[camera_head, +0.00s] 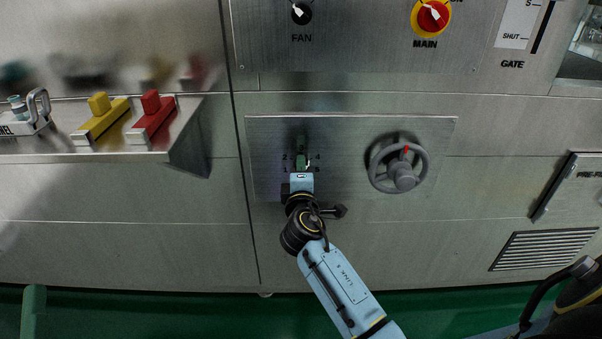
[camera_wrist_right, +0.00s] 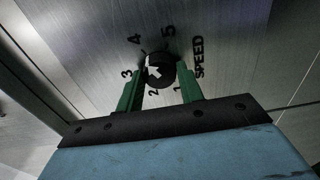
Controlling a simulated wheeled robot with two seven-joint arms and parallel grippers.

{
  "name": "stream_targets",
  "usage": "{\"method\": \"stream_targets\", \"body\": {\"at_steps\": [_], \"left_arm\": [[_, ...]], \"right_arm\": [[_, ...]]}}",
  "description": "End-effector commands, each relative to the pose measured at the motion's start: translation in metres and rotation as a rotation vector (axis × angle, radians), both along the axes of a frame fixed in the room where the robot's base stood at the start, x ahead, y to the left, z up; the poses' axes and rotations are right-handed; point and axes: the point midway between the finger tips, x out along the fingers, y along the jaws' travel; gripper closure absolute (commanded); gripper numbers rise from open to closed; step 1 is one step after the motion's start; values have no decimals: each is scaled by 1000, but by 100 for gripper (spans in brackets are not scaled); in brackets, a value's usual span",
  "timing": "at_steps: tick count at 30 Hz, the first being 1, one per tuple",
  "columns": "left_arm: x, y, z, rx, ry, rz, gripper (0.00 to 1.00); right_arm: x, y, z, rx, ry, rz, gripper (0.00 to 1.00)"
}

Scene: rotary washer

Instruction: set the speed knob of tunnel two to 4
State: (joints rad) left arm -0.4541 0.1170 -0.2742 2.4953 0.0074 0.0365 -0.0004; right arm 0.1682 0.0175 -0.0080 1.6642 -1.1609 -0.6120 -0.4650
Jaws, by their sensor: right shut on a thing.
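The speed knob (camera_wrist_right: 160,72) is a small black dial with a white pointer. It stands on a metal panel (camera_wrist_right: 90,55) with the word SPEED and the numbers 1 to 5 around it. The pointer sits on the side of the dial towards 2 and 3; its exact number I cannot tell. My right gripper (camera_wrist_right: 160,85) has its green fingers on both sides of the knob and is shut on it. In the head view my right gripper (camera_head: 301,161) is at the panel and mostly hides the knob.
A grey handwheel (camera_head: 403,176) with a red mark is right of the knob on the same panel. Above are the FAN knob (camera_head: 301,13) and the red and yellow MAIN switch (camera_head: 432,16). A shelf at left holds yellow (camera_head: 100,118) and red (camera_head: 152,116) handled blocks.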

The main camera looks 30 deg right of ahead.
Motion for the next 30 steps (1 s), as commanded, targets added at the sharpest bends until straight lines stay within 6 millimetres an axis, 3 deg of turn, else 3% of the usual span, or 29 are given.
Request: {"method": "stream_targets", "body": {"at_steps": [8, 9, 13, 23, 30], "left_arm": [[0, 0, 0, 0, 0, 0, 51], [0, 0, 0, 0, 1, 0, 51], [0, 0, 0, 0, 1, 0, 51], [1, 0, 0, 2, 6, 0, 51], [10, 1, -18, 49, 153, 7, 51]], "right_arm": [[0, 1, 0, 1, 1, 1, 86], [0, 1, 0, 1, 1, 1, 59], [0, 1, 0, 1, 1, 1, 42], [-2, 2, 0, 0, 1, 1, 41], [-29, 19, 0, 2, 5, 2, 41]]}}
